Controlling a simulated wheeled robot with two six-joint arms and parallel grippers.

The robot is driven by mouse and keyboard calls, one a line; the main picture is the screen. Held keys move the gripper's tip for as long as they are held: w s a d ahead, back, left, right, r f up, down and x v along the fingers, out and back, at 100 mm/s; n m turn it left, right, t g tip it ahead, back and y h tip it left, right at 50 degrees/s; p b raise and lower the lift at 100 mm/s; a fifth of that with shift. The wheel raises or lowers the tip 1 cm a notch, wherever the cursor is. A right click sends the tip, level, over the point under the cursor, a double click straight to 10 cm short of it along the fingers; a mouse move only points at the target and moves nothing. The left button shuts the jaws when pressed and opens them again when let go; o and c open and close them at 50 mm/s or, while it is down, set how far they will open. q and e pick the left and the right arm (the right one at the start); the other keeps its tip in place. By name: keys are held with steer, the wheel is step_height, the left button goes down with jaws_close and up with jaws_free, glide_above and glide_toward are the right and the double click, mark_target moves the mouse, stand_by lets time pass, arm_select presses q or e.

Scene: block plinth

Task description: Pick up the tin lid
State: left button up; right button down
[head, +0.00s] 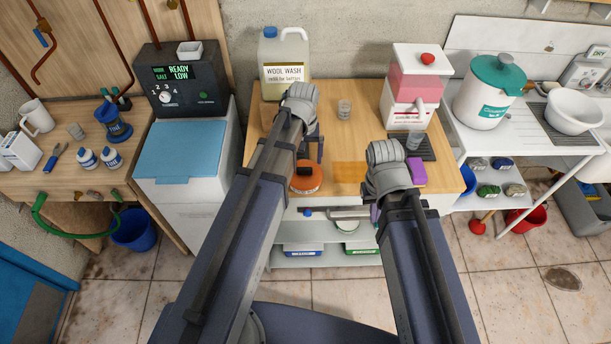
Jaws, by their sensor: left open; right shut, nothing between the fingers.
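A round orange lid (306,178) shows near the front edge of the wooden worktop. It is partly covered by my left arm, and whether it sits on a tin is hidden. My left gripper (311,158) is open, just above the lid at its far side. Its fingers are partly hidden behind my arm, and I cannot tell whether they touch the lid. My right gripper (376,213) is mostly hidden behind my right wrist, at the worktop's front edge. It is shut and empty, to the right of the lid.
A purple sponge (416,172), a glass (344,109), a wool wash jug (284,65) and a pink-and-white dispenser (415,85) stand around. The worktop (366,123) is clear in its middle.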

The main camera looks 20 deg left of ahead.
mark_target(305, 168)
arm_select(q)
steer(key=shift+w+f+b, duration=0.15)
steer(key=shift+f+b, duration=1.15)
steer(key=shift+f, duration=0.15)
steer(key=shift+w+f+b, duration=0.1)
steer(key=shift+f+b, duration=1.2)
steer(key=shift+f, duration=0.15)
steer(key=shift+r, duration=0.1)
steer(key=c, duration=1.4)
steer(key=shift+c, duration=0.2)
steer(key=shift+r, duration=0.1)
step_height(305, 168, up, 6)
steer(key=p, duration=0.7)
steer(key=shift+r, duration=0.35)
